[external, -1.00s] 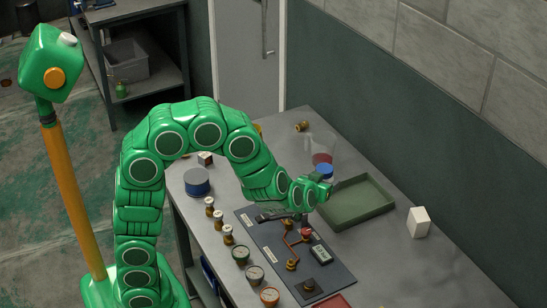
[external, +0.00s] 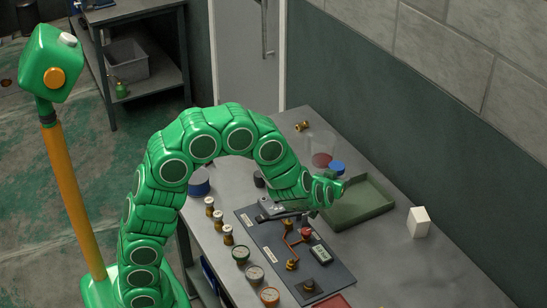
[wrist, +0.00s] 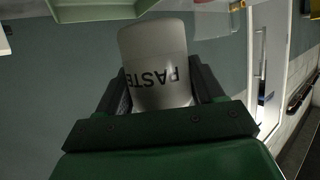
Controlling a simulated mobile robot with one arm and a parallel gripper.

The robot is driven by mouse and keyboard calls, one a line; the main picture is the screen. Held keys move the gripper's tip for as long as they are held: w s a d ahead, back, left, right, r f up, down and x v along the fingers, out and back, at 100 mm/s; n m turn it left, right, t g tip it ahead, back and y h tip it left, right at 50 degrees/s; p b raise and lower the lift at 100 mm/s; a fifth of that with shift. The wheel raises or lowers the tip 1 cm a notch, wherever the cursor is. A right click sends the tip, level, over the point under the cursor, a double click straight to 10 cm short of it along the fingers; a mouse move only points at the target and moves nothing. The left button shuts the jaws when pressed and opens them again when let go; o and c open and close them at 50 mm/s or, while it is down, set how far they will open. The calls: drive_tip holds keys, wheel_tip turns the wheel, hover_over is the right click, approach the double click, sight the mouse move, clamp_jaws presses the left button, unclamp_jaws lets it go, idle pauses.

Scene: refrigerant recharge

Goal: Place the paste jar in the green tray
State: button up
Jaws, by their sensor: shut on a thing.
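The paste jar (wrist: 155,60) is pale grey-white with black PASTE lettering, upside down in the wrist view. My gripper (wrist: 160,92) is shut on it, one jaw on each side. In the external view my gripper (external: 337,188) is at the left edge of the green tray (external: 372,205). A blue cap (external: 337,167) shows just behind the gripper and appears to be the jar's lid; the jar's body is hidden there. The tray is shallow, rectangular, and its visible floor is empty. A strip of green at the top of the wrist view looks like the tray's edge (wrist: 100,10).
A clear beaker with a red bottom (external: 321,158) stands just behind the gripper. A white block (external: 418,222) is right of the tray. A panel with valves (external: 295,250), several gauges and small bottles are in front. A brass fitting (external: 302,126) lies at the back.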

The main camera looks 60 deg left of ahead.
drive_tip(key=shift+w+a+f, duration=0.15)
drive_tip(key=shift+w+f, duration=1.15)
drive_tip(key=shift+f, duration=0.25)
drive_tip(key=shift+w+a+f, duration=0.1)
drive_tip(key=shift+w+f, duration=1.2)
drive_tip(key=shift+f, duration=0.2)
drive_tip(key=shift+w+f, duration=0.1)
drive_tip(key=shift+f, duration=1.45)
drive_tip(key=shift+f, duration=0.15)
drive_tip(key=o, duration=1.3)
drive_tip(key=shift+c, duration=0.2)
drive_tip(key=shift+s+d+r, duration=0.3)
drive_tip(key=shift+s+r, duration=0.05)
drive_tip(key=shift+r, duration=0.05)
drive_tip(key=v, duration=1.1)
drive_tip(key=shift+f, duration=0.15)
